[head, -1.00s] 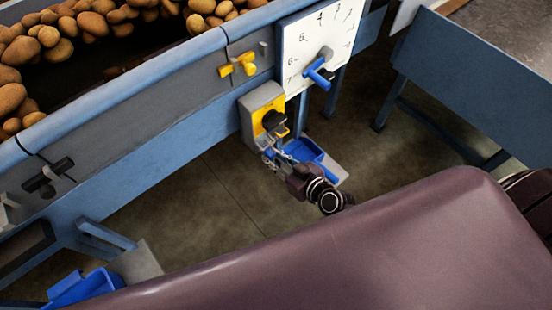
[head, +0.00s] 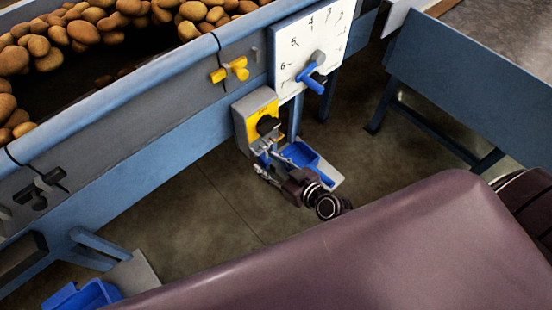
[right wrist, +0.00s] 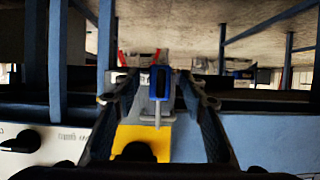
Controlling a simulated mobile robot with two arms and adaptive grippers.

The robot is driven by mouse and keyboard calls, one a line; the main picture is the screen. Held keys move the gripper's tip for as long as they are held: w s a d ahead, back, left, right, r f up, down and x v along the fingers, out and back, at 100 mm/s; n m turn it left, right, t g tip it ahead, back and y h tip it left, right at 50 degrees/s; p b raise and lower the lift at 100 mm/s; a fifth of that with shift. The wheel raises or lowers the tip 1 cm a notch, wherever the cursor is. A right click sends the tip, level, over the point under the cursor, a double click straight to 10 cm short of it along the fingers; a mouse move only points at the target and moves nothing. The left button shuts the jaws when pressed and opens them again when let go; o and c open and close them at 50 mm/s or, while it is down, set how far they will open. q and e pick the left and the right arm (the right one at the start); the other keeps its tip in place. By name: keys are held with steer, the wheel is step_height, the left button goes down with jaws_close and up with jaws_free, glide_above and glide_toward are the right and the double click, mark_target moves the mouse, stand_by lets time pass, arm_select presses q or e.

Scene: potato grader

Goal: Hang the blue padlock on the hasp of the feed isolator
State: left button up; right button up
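The feed isolator (head: 241,122) is a grey box with a yellow plate and black knob on the grader's side. The plate also shows at the bottom of the right wrist view (right wrist: 127,143). The blue padlock (right wrist: 160,80) is between my right fingers, its grey shackle at the pale hasp (right wrist: 156,120) by the yellow plate. It appears to hang there; whether the shackle is closed is unclear. The padlock is a small blue patch in the head view (head: 265,157). My right gripper (head: 272,160) is open, with visible gaps on both sides of the padlock. My left gripper is out of view.
A white dial plate with a blue handle (head: 312,78) stands right of the isolator. A yellow handle (head: 230,70) is above it. A blue tray (head: 308,160) lies below, close behind my gripper. The floor left of my gripper is clear.

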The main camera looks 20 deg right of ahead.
steer(key=v, duration=1.1)
steer(key=shift+s+d+r, duration=0.2)
steer(key=shift+s+r, duration=0.05)
steer(key=shift+s, duration=0.05)
steer(key=s+d+f+m+g+h, duration=0.1)
steer(key=s+d+f+g+h, duration=0.3)
steer(key=f, duration=0.9)
steer(key=s+d+f+g+y, duration=0.1)
steer(key=s+d+f+g, duration=0.1)
steer(key=s+f, duration=0.8)
steer(key=s+a+f+g+h, duration=0.1)
steer(key=s+f+g, duration=0.4)
steer(key=s+f, duration=1.1)
steer(key=shift+s+a+m+g+h+p, duration=0.2)
steer(key=shift+a+m+g+h+p, duration=0.15)
steer(key=shift+a, duration=0.2)
steer(key=shift+f, duration=0.1)
